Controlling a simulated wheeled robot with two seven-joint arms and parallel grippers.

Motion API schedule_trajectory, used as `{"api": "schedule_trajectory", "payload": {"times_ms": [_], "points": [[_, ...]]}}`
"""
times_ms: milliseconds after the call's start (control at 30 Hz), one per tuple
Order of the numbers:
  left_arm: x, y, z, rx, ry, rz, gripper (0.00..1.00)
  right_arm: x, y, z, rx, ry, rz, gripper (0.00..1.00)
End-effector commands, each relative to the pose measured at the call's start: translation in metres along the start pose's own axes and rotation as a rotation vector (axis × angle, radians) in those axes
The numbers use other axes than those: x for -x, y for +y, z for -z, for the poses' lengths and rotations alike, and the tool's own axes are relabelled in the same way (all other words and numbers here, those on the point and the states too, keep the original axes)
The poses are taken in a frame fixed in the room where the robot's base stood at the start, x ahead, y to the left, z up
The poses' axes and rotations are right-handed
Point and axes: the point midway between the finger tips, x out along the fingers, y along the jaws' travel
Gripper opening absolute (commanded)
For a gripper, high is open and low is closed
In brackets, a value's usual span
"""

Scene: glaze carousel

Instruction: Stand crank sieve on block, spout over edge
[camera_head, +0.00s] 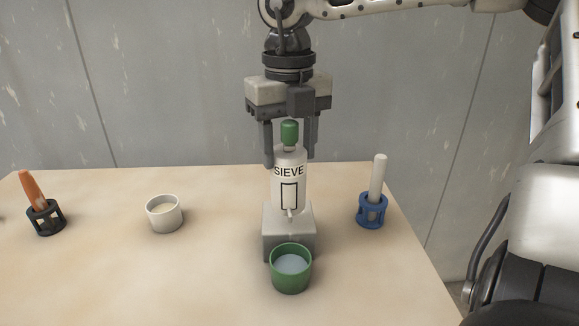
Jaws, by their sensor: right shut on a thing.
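The crank sieve (290,185) is a white upright cylinder marked SIEVE, with a green knob (289,132) on top. My right gripper (289,160) points straight down and is shut on its upper body, one finger on each side. The sieve is over the grey block (273,235); I cannot tell whether its base fully rests on it. Its small spout (290,214) faces the front, at the block's front edge, above a green cup (291,270). The cup stands in front of the block and hides part of it. My left gripper is not in view.
A white cup (164,213) with pale contents stands left. A black holder (45,218) with an orange tool is at far left. A blue holder (372,211) with a pale rod stands right. The table (150,285) is clear at front left.

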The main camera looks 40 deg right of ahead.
Motion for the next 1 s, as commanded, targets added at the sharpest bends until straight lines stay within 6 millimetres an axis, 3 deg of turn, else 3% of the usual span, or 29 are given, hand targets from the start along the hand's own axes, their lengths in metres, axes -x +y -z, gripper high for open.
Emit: {"api": "schedule_trajectory", "payload": {"times_ms": [300, 500, 900, 933, 1000], "points": [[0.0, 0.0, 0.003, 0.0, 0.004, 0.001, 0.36, -0.023, -0.008, -0.017, -0.001, 0.001, -0.001, 0.12], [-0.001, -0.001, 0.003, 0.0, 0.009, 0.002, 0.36, -0.051, -0.008, -0.017, -0.001, 0.001, -0.001, 0.12], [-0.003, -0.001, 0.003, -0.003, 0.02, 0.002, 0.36, -0.058, -0.008, -0.018, -0.001, -0.003, -0.001, 0.12], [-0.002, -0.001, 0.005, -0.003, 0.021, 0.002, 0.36, -0.057, -0.008, -0.018, -0.001, -0.002, -0.001, 0.57], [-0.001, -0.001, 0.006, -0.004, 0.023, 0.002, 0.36, -0.056, -0.008, -0.018, -0.001, -0.002, -0.001, 0.73]]}}
